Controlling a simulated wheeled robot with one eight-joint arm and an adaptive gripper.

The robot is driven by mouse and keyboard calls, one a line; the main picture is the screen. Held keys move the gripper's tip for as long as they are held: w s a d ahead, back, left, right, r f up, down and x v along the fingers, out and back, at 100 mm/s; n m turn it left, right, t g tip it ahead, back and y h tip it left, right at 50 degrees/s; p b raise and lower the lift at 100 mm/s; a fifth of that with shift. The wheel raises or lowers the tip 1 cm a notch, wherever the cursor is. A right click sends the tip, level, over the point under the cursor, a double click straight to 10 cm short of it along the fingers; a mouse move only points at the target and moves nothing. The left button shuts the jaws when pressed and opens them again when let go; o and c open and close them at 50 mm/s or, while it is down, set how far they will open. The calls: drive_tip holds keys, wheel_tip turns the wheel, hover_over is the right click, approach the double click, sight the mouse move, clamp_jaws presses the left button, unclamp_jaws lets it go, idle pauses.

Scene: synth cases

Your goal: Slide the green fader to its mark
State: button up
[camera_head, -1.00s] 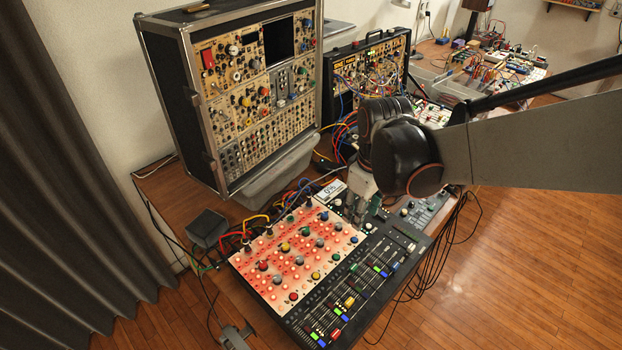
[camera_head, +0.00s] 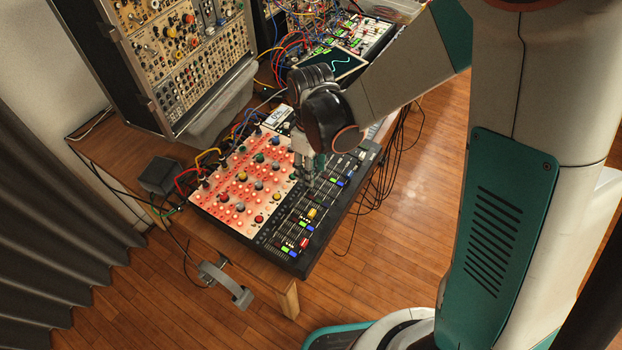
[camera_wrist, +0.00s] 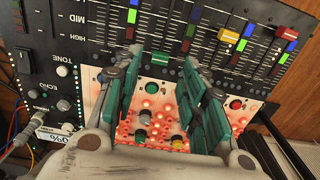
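The black mixer panel (camera_head: 268,241) carries rows of sliders with coloured caps and small coloured squares. My gripper (camera_head: 308,172) points down at the border between the slider section and the red-lit knob panel. In the wrist view my gripper (camera_wrist: 162,58) is open, with its two teal fingers spread apart. A small green cap (camera_wrist: 160,58), seemingly the green fader, shows in the gap between the fingertips. I cannot tell whether a finger touches it. In the head view my gripper hides this spot. I cannot make out its mark.
A yellow cap (camera_wrist: 228,36) and a red cap (camera_wrist: 287,30) sit on sliders to the right. The red-lit panel (camera_head: 215,200) has many raised knobs. Patch cables (camera_head: 205,160) and a tall synth case (camera_head: 180,60) stand behind.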

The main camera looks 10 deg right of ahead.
drive_tip(key=shift+f+b, duration=0.65)
drive_tip(key=shift+f, duration=1.6)
clamp_jaws()
